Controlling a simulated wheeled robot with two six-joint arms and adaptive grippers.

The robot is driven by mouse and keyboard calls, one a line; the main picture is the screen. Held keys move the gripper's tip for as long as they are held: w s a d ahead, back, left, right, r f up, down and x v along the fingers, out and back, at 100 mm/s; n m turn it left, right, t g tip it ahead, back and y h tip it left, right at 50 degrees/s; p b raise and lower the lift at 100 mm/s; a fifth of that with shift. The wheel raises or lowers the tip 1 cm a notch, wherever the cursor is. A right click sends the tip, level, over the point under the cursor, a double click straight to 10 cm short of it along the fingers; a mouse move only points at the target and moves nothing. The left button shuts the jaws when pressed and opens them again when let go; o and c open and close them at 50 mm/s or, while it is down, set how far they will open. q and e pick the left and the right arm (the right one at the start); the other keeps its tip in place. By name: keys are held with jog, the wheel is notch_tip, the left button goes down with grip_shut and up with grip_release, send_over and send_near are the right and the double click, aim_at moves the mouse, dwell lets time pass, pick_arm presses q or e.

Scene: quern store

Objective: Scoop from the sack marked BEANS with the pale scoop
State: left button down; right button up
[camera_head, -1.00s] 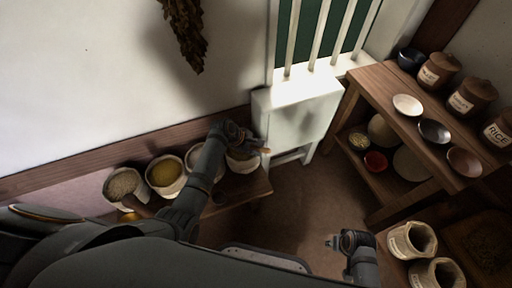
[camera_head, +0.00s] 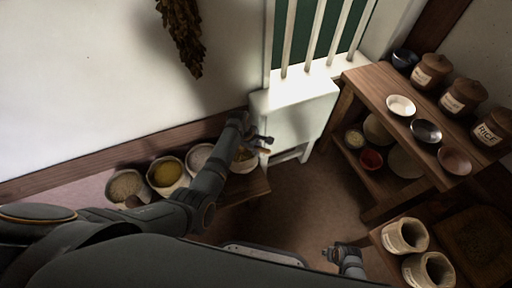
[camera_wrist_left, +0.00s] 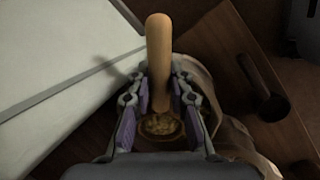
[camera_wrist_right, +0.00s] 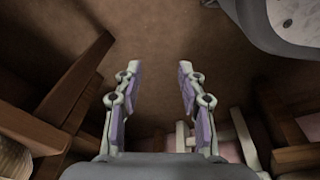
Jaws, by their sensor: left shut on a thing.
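My left gripper (camera_wrist_left: 159,88) is shut on the pale scoop (camera_wrist_left: 159,45), whose handle stands up between the fingers. At its lower end a round brown bowl (camera_wrist_left: 161,124) shows lumpy tan pieces; I cannot tell whether they lie in the scoop or in the sack behind it. In the head view my left gripper (camera_head: 257,141) is over or just beside the rightmost sack (camera_head: 243,163) on the low bench. That sack's pale cloth (camera_wrist_left: 237,140) shows in the left wrist view; no BEANS mark is readable. My right gripper (camera_wrist_right: 158,78) is open and empty.
Several other open sacks, one with yellow contents (camera_head: 165,172), line the bench (camera_head: 238,188) to the left. A dark scoop (camera_wrist_left: 268,101) lies on the bench. A white cabinet (camera_head: 296,112) stands close right. Shelves (camera_head: 377,83) with bowls and jars stand farther right.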

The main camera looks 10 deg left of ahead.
aim_at(257, 147)
pick_arm(q)
jog(key=shift+d+g+y, duration=0.3)
jog(key=shift+y, duration=0.1)
jog(key=shift+f+g+y, duration=0.2)
jog(key=shift+g+y, duration=0.1)
jog(key=shift+y, duration=0.1)
jog(key=shift+a+r, duration=0.1)
jog(key=shift+r, duration=0.15)
jog(key=shift+w+r+y+p, duration=0.15)
jog(key=shift+r+y+p, duration=0.25)
jog(key=shift+r+p, duration=0.9)
jog(key=shift+r+g+p, duration=0.4)
jog(key=shift+r+p, duration=0.4)
jog(key=shift+r, duration=0.55)
pick_arm(e)
jog(key=s+d+f, duration=0.1)
jog(key=s+f, duration=0.2)
jog(key=s, duration=0.4)
jog(key=shift+f, duration=0.2)
jog(key=shift+s+d, duration=0.1)
